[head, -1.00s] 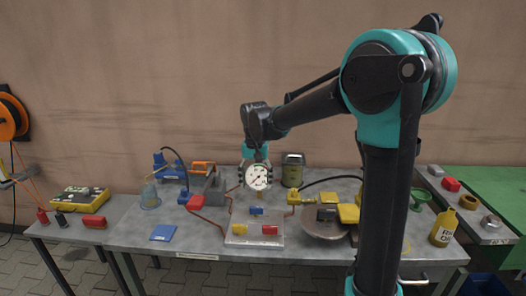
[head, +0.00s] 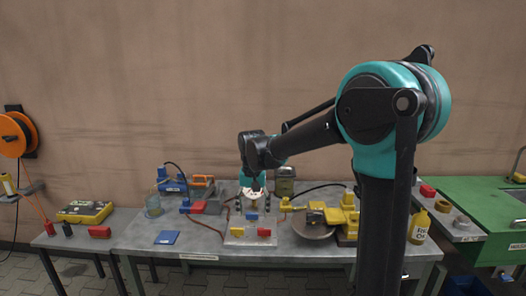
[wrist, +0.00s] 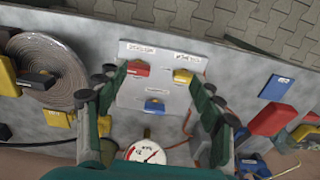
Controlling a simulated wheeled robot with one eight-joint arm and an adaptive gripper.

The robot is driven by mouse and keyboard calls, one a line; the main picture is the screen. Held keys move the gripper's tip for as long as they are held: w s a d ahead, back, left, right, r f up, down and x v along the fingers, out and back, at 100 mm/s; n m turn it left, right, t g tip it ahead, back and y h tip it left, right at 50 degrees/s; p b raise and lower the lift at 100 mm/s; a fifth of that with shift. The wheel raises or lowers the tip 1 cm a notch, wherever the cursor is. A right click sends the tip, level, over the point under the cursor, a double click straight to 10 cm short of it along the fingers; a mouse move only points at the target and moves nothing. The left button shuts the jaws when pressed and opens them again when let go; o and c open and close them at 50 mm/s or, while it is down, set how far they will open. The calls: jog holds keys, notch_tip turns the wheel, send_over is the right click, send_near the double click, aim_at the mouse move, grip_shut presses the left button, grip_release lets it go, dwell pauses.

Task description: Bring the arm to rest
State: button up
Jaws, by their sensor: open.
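My gripper (head: 254,204) hangs fingers-down over the middle of the grey bench, at the end of my raised teal and black arm. Its two fingers stand apart in the wrist view (wrist: 152,92), with nothing held between them. A white round gauge (head: 253,193) shows at the gripper, partly covered by it; in the wrist view the gauge (wrist: 147,152) is cut off by my gripper's palm. A pale labelled board (wrist: 150,100) lies beyond the fingers, with a red, a yellow and a blue block on it. Whether the fingers touch anything is unclear.
The grey bench (head: 200,250) is crowded: a coiled flat hose (head: 313,226) and yellow fitting to the right, a blue vice (head: 172,181) and red-handled parts to the left. A green workbench (head: 478,203) stands at right. The wall above the bench is clear.

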jog(key=s+d+f+t, duration=0.2)
jog(key=s+d+f, duration=0.4)
jog(key=s+d, duration=0.3)
jog(key=s+d+f+t, duration=0.2)
jog(key=s+d+f, duration=0.4)
jog(key=s+d, duration=0.3)
jog(key=d, duration=0.4)
jog(key=shift+s+d+n, duration=0.25)
jog(key=shift+s+n, duration=0.05)
jog(key=shift+s, duration=0.1)
dwell(1.8)
